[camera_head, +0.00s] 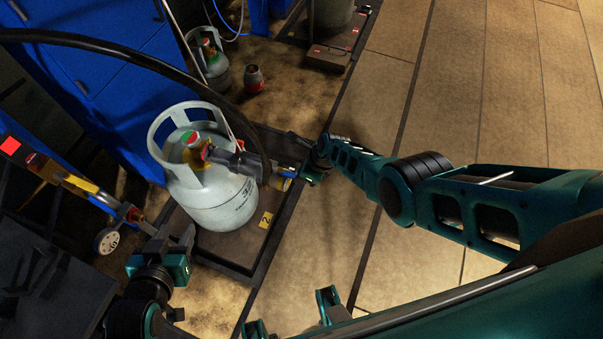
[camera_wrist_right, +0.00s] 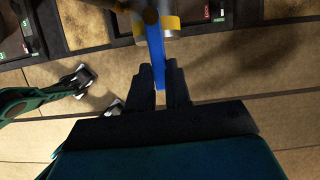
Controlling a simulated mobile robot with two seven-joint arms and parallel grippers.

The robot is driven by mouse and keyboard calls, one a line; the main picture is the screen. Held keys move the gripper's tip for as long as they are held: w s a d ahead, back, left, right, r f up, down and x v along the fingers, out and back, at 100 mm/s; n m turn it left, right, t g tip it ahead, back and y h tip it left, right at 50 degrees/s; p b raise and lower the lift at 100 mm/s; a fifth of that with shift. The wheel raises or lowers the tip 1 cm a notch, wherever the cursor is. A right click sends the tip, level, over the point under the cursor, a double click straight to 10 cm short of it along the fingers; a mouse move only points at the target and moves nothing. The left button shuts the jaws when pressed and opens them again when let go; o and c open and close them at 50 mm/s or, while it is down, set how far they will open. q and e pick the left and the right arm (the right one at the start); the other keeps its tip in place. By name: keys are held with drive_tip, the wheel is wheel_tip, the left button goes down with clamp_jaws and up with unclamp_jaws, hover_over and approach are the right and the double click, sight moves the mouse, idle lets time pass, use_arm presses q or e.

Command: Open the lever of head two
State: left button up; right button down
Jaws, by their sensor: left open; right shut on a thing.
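A white-grey gas cylinder (camera_head: 222,205) stands upright on the scale platform marked with a yellow number 2 plate (camera_head: 266,220). The dark filling head (camera_head: 236,160) reaches from its valve (camera_head: 194,149) towards the right, with a yellow collar (camera_head: 288,172) at its end. My right gripper (camera_head: 304,170) is at that end. In the right wrist view the blue lever (camera_wrist_right: 155,58) runs down from the yellow collar (camera_wrist_right: 172,24) between the fingers of my right gripper (camera_wrist_right: 164,85), which is shut on it. My left gripper (camera_head: 168,233) is open and empty, left of the cylinder's base.
Another filling head with a yellow body (camera_head: 82,184) and a round gauge (camera_head: 107,241) lies at the left, close to my left gripper. A black hose (camera_head: 150,61) arches over the cylinder. Blue cabinets (camera_head: 110,70) stand behind. A smaller cylinder (camera_head: 209,68) stands at the back. Tiled floor at the right is free.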

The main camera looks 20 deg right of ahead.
drive_tip(key=shift+s+a+m, duration=0.1)
drive_tip(key=shift+s+m, duration=0.05)
drive_tip(key=shift+m, duration=0.15)
idle(0.4)
drive_tip(key=c, duration=1)
unclamp_jaws()
drive_tip(key=shift+c, duration=0.2)
drive_tip(key=shift+r, duration=0.1)
